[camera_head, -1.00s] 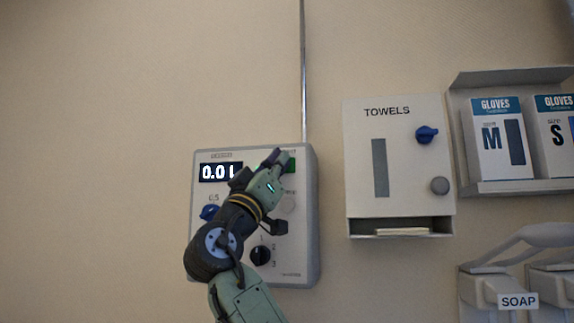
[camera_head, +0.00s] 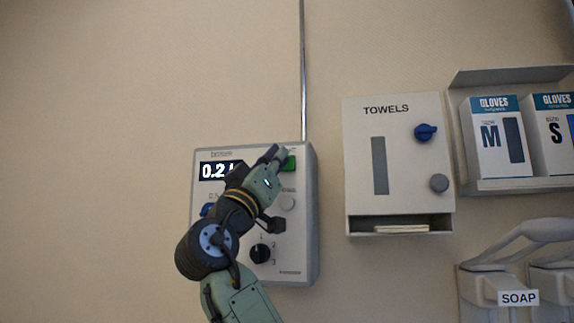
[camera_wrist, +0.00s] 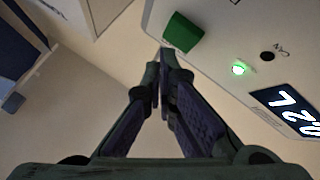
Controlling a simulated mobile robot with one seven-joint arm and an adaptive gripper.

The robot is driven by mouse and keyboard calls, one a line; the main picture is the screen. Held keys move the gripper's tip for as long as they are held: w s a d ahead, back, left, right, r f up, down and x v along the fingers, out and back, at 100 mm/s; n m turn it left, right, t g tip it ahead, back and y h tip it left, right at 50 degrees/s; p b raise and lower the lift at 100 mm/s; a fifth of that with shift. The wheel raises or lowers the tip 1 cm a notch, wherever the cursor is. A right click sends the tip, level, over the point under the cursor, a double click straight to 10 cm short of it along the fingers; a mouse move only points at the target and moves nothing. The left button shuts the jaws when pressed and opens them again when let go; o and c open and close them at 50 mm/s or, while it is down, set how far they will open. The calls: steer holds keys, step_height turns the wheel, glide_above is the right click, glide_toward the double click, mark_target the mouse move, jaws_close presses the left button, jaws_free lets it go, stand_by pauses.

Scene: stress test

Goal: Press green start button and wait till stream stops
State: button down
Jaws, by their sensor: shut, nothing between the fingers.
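The grey control box (camera_head: 309,240) hangs on the wall in the head view. Its display (camera_head: 212,171) reads about 0.2, the last digits hidden by my arm. The green start button (camera_head: 289,163) is at its upper right; it also shows in the wrist view (camera_wrist: 183,32), just beyond my fingertips. My gripper (camera_head: 278,153) is shut and empty, its tips beside the button and seemingly apart from it. In the wrist view my gripper (camera_wrist: 166,55) has its fingertips together. A small green light (camera_wrist: 238,69) glows on the panel near the lit display (camera_wrist: 290,108).
A black knob (camera_head: 260,253) and a pale round button (camera_head: 287,203) sit lower on the box. A towel dispenser (camera_head: 405,160), glove boxes (camera_head: 497,150) and a soap dispenser (camera_head: 490,288) are to the right. The wall on the left is clear.

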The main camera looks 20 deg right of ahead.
steer(key=shift+s+a+b, duration=0.45)
steer(key=shift+s+a, duration=0.2)
steer(key=shift+s, duration=0.3)
steer(key=shift+s+a+b, duration=0.45)
steer(key=shift+s+a, duration=0.2)
steer(key=shift+s, duration=0.3)
steer(key=shift+a+f, duration=0.1)
